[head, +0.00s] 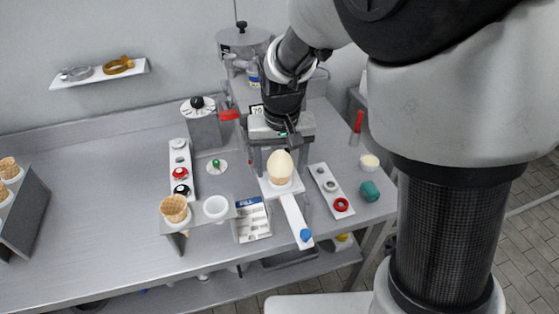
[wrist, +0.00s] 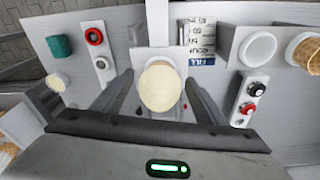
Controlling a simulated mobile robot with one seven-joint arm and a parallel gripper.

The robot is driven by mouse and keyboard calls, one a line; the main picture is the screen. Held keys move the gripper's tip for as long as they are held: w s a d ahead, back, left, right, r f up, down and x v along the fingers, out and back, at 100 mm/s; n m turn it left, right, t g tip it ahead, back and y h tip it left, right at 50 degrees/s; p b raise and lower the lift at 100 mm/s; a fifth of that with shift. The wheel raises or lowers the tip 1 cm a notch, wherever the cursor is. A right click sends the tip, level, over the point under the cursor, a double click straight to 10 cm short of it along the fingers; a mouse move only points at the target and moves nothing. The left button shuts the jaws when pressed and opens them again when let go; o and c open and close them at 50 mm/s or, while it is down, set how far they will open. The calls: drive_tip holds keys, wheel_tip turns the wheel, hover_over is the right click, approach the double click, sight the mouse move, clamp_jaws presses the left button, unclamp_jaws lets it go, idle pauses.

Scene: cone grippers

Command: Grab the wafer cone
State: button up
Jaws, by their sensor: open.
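A wafer cone (head: 281,180) filled with a pale cream top stands upright in a white holder (head: 290,205) near the middle of the table. In the wrist view the open fingers of my gripper (wrist: 160,80) stand one on each side of the cream top, with gaps visible. An empty wafer cone (head: 174,208) sits in a stand at the left and shows at the right edge of the wrist view (wrist: 304,52).
Strips with knobs (head: 180,173) and a red ring (head: 341,204) lie either side of the holder. A teal block (head: 370,190) is at the right. More cones (head: 8,167) stand far left. The table's left middle is clear.

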drive_tip(key=c, duration=0.8)
drive_tip(key=shift+o, duration=0.2)
